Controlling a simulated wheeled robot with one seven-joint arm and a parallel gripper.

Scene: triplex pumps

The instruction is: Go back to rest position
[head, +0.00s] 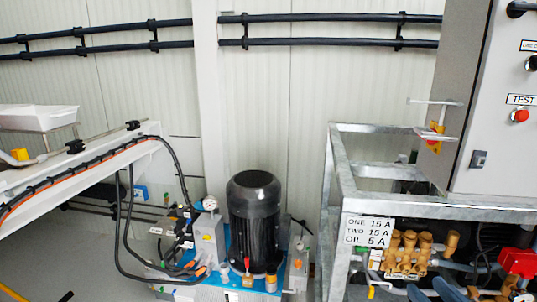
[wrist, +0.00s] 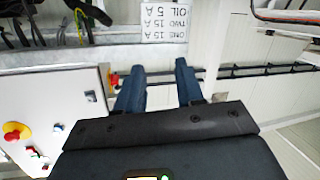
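My gripper (wrist: 160,72) shows in the wrist view, where its two dark blue fingers stand apart with nothing between them. The wrist picture appears upside down. Beyond the fingertips are the metal frame (wrist: 50,58) and the label sign (wrist: 165,22) reading ONE 15 A, TWO 15 A, OIL 5 A. The same sign (head: 368,230) hangs on the frame in the head view. No task object is held.
A grey control cabinet (head: 490,110) with a red TEST button (head: 520,116) stands on the frame at right. Brass pump parts (head: 408,252) sit below it. A black motor (head: 254,215) stands at centre. A white beam (head: 85,180) with cables is at left.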

